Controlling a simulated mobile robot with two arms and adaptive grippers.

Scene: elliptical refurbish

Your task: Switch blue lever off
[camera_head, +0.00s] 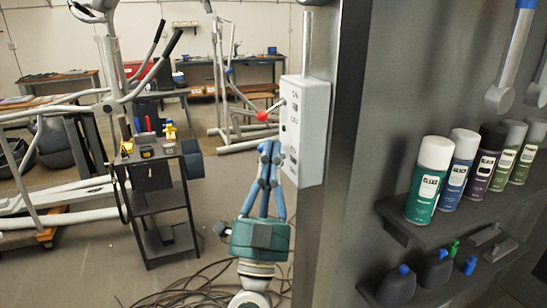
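A pale grey switch box (313,120) is fixed to the side of the dark grey panel. A lever with a red ball knob (262,116) sticks out from the box to the left. Just below it, my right gripper (268,148) points up, its long blue fingers close together at the tips. A brighter blue spot shows at the fingertips; I cannot tell whether it is the blue lever's knob or part of a finger. The blue lever's shaft is not clearly visible. The fingertips appear beside the lower part of the box. My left gripper is not in view.
The dark panel (345,190) stands right of the box. Its shelf (400,228) holds several spray cans (428,180), with dark bottles (396,287) below. A black cart (160,190) stands at left near exercise machine tubes. Cables (190,290) lie on the floor.

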